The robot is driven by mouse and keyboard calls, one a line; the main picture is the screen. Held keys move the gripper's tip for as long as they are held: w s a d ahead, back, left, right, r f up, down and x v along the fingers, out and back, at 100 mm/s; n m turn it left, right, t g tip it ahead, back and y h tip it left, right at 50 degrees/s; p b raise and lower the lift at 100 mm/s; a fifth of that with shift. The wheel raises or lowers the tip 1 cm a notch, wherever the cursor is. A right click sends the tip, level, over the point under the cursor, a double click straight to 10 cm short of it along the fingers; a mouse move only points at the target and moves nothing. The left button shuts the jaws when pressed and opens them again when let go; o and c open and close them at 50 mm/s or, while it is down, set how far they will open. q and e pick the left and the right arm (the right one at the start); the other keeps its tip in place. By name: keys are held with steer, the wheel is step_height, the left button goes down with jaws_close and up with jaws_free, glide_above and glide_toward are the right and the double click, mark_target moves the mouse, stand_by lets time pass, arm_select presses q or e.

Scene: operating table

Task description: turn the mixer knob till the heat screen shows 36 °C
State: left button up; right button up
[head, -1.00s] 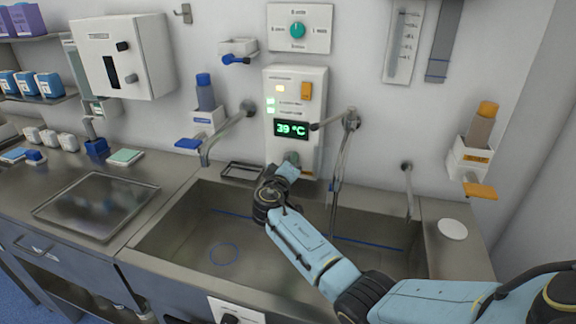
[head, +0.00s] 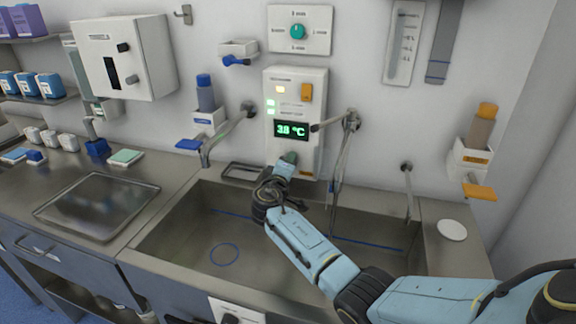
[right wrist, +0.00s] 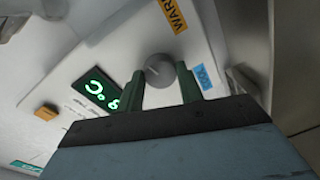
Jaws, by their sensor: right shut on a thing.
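The heat screen (head: 290,130) on the white wall-mounted control box (head: 309,82) reads 38 °C in green digits. It also shows in the right wrist view (right wrist: 101,88), turned and partly cut by my gripper. The grey mixer knob (right wrist: 159,71) sits below the screen, between a WARM label (right wrist: 172,14) and a blue COOL label (right wrist: 203,77). My right gripper (right wrist: 162,80) is shut on the knob, with one green finger on each side of it. In the head view the right gripper (head: 287,160) hides the knob. My left gripper is not in view.
A steel sink (head: 190,213) lies below the box. A curved tap (head: 228,135) is left of the box and a hose tap (head: 345,140) is close on its right. A tray (head: 97,205) lies on the left counter.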

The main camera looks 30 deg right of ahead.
steer(key=shift+f, duration=0.1)
steer(key=o, duration=1)
steer(key=shift+s+a, duration=0.1)
steer(key=v, duration=1.3)
steer(key=shift+a, duration=0.1)
steer(key=shift+r, duration=0.2)
